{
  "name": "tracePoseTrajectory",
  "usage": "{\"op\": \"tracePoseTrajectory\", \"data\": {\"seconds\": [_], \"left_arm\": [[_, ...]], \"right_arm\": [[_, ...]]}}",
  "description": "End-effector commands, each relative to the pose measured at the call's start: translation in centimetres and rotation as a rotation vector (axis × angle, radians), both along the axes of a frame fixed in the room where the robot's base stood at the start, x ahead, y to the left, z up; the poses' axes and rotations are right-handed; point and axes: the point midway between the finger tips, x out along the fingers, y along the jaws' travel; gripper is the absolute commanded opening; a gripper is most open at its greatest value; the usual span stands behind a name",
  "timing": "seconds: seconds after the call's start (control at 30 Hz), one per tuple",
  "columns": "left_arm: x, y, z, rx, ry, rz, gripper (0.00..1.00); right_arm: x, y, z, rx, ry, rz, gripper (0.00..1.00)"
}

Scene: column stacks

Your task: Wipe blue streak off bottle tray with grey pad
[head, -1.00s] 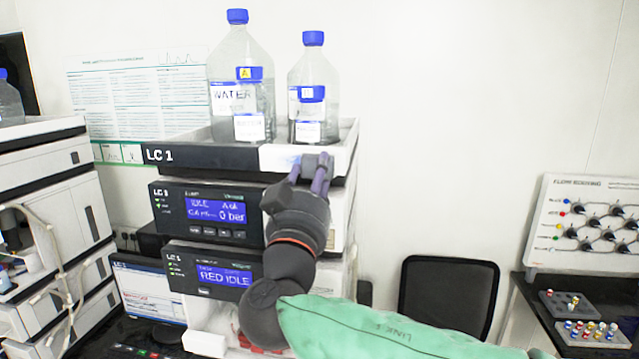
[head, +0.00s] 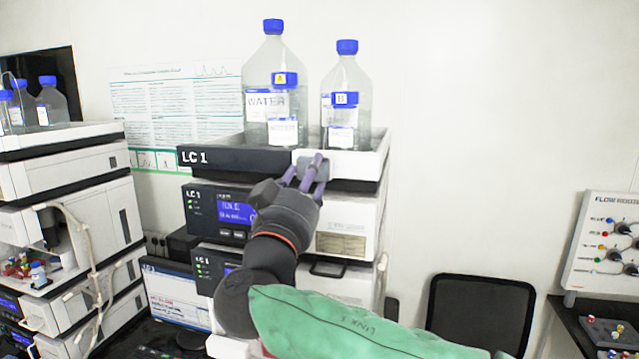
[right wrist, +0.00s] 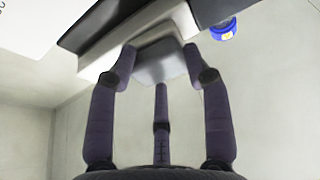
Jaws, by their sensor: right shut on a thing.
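The bottle tray (head: 232,158) sits on top of the LC 1 stack, its front part black and part white. My right gripper (head: 308,172) is shut on the grey pad (head: 313,166), at the tray's white front face just right of the black part. In the right wrist view the pad (right wrist: 160,66) sits between the fingers, against or very near the tray's edge (right wrist: 140,30); contact is not certain. No blue streak shows; the pad and fingers cover part of the front. My left gripper is not in view.
Large blue-capped bottles (head: 272,75) and (head: 347,80) stand in the tray with smaller bottles in front. Another instrument stack (head: 75,190) is at left. A black chair (head: 480,315) and a knob panel (head: 610,240) are at right. The wall right of the tray is clear.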

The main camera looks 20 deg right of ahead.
Motion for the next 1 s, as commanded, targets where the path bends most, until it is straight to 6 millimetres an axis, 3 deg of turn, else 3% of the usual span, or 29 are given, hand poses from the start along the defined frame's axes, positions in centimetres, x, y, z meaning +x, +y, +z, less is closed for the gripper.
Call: {"op": "tracePoseTrajectory", "data": {"seconds": [0.47,1.0], "left_arm": [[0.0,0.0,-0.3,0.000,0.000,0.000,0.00],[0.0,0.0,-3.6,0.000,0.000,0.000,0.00]], "right_arm": [[0.4,0.7,0.0,0.000,0.000,0.000,0.19],[-3.1,3.1,-0.2,0.001,-0.002,0.002,0.19]]}}
